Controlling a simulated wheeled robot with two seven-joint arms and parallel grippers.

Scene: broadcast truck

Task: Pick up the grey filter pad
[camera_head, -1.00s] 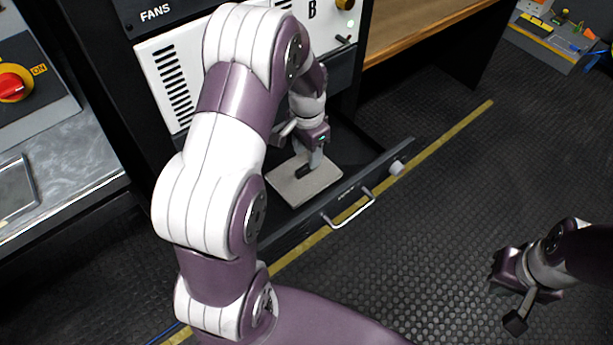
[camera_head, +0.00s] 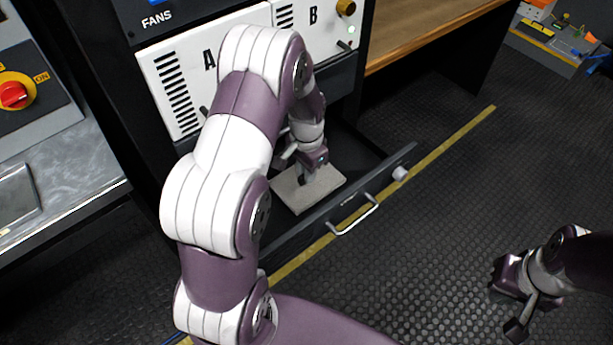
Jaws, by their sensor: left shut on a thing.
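The grey filter pad (camera_head: 292,196) is a flat, light grey square slab inside the open drawer (camera_head: 345,203), below the white panels. My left gripper (camera_head: 308,178) reaches down over the pad from above and is shut on it. The fingertips are small and partly hidden in this view. The pad looks roughly level and is at or close to the drawer floor; I cannot tell whether it touches it. My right gripper (camera_head: 512,295) hangs over the dark floor at the lower right, away from the pad. Its fingers are not clear enough to tell open from shut.
The drawer front has a metal handle (camera_head: 356,217) and a light knob (camera_head: 400,173). White panels marked A and B (camera_head: 180,85) stand close behind my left arm. A wooden bench (camera_head: 420,32) is at the back.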

